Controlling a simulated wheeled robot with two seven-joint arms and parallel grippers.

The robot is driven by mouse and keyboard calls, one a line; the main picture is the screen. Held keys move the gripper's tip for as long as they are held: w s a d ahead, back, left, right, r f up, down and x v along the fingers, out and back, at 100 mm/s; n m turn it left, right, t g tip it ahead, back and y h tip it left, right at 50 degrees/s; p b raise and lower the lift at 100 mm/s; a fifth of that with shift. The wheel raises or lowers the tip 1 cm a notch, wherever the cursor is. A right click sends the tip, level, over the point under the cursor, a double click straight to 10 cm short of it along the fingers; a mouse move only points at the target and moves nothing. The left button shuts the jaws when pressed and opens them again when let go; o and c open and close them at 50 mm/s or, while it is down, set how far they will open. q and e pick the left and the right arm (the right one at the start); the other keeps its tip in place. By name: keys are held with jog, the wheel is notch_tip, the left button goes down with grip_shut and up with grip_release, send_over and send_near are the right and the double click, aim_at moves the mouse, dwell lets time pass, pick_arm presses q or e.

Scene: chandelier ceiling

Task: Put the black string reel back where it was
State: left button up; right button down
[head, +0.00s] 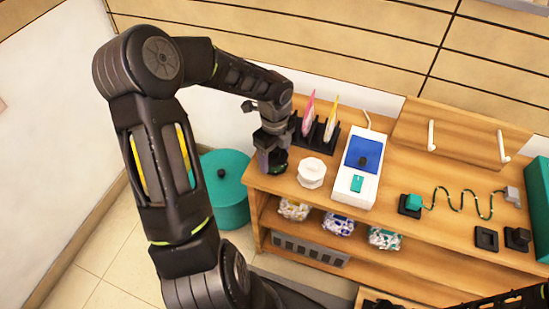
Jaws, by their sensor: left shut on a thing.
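My left gripper (267,155) points down over the left front corner of the wooden shelf unit's top. It is shut on a small dark round thing (278,165), which looks like the black string reel. Fingers and wrist hide part of it, and I cannot tell whether it touches the top. A dark edge of my right arm shows at the lower right, but its gripper is not visible.
On the wooden top (400,240) are a white faceted pot (311,172), a black rack (318,135) with pink and yellow items, a white-and-blue device (358,170) and a green wavy cord (465,201). A teal bin (224,190) stands left.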

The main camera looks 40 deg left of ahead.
aim_at(274, 151)
pick_arm(q)
jog(key=shift+f, duration=0.25)
jog(key=shift+f, duration=0.15)
jog(key=o, duration=1.5)
notch_tip(274, 151, up, 12)
jog(key=shift+r+p, duration=0.2)
jog(key=shift+p, duration=0.9)
